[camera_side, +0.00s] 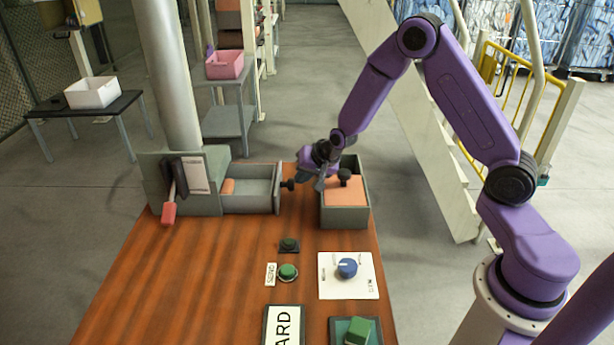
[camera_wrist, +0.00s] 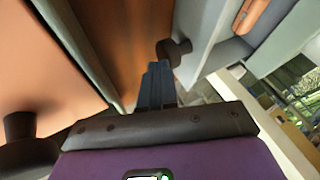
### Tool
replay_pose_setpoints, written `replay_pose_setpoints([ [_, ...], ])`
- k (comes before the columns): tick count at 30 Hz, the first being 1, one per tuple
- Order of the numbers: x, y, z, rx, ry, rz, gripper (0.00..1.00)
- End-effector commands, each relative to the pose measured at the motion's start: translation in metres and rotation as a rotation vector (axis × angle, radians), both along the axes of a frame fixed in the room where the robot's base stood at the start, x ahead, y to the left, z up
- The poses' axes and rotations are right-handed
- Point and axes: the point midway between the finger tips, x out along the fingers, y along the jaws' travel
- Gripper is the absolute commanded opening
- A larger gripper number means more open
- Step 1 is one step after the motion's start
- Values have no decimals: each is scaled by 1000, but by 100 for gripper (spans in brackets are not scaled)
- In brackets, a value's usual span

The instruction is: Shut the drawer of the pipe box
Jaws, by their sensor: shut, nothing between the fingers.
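The grey-green box (camera_side: 207,205) at the back left of the table has its drawer (camera_side: 250,202) pulled out to the right. A dark round knob (camera_side: 289,184) sits on the drawer's front, and an orange piece (camera_side: 228,187) lies inside. My gripper (camera_side: 319,184) is shut and empty, just right of the knob. In the wrist view, the shut fingers (camera_wrist: 157,85) point at the drawer front, with their tips right beside the knob (camera_wrist: 172,50). I cannot tell whether they touch. The orange piece also shows inside the drawer there (camera_wrist: 249,14).
A grey bin (camera_side: 345,218) with an orange lid and black knob (camera_side: 344,177) stands close on the right of my gripper. A red-handled lever (camera_side: 169,212) is on the box's front. The left front table is clear.

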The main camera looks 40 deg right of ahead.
Motion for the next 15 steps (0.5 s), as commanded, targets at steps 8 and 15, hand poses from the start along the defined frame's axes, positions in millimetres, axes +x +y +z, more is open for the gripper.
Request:
replay_pose_setpoints([
  [8, 28, 29, 0, 0, -1, 2, 0],
  [15, 49, 50, 0, 1, 0, 2, 0],
])
